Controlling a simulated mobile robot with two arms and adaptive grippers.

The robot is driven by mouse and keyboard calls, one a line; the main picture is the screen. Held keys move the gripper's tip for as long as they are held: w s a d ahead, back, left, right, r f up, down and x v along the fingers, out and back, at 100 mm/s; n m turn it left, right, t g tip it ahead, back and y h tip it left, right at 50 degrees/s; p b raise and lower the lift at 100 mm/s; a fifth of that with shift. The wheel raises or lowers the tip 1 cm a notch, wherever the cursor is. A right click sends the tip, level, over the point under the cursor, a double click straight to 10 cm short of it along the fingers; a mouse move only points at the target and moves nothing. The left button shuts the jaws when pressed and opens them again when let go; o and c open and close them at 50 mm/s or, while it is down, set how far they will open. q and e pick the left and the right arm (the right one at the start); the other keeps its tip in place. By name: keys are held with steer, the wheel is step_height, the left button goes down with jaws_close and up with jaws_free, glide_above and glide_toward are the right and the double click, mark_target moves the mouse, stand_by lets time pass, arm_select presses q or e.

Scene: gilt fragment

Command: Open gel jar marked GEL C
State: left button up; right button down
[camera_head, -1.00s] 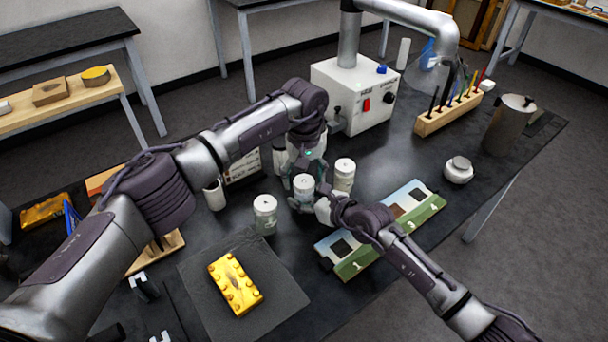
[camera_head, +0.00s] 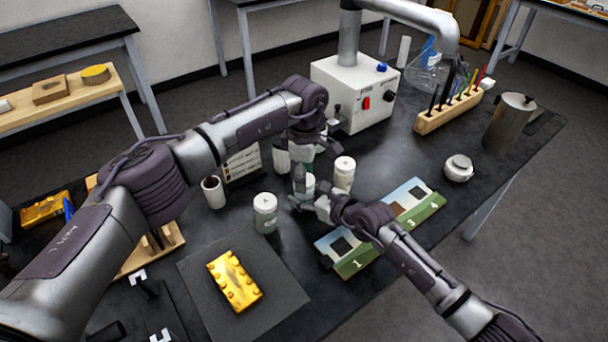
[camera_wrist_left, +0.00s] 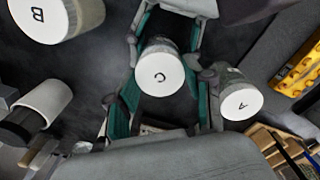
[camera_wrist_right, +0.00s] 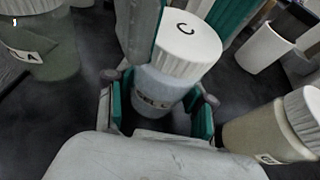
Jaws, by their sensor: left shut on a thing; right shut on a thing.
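The GEL C jar (camera_head: 298,189) stands among the jars in the head view, partly hidden by my grippers. Its white lid marked C (camera_wrist_left: 158,75) shows in the left wrist view. The right wrist view shows the lid (camera_wrist_right: 188,45) on the clear, bluish body (camera_wrist_right: 155,90) with its GEL label. My left gripper (camera_head: 302,168) comes from above, its fingers on both sides of the lid, shut on it. My right gripper (camera_wrist_right: 160,112) is shut around the body from the side. I cannot tell whether the lid has turned.
Jar A (camera_head: 265,212) and jar B (camera_head: 344,172) stand close on either side. A white cup (camera_head: 213,191), a numbered sample board (camera_head: 395,218) and a yellow block (camera_head: 235,280) on a dark mat (camera_head: 285,295) are near. A white machine (camera_head: 350,95) stands behind.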

arm_select(q)
steer(key=n, duration=0.4)
steer(key=shift+n, duration=0.4)
steer(key=n, duration=0.4)
steer(key=shift+n, duration=0.4)
steer(key=n, duration=0.6)
steer(key=shift+r+n, duration=0.1)
steer(key=shift+n, duration=0.3)
steer(key=n, duration=1.4)
steer(key=shift+r, duration=0.1)
steer(key=shift+r, duration=1)
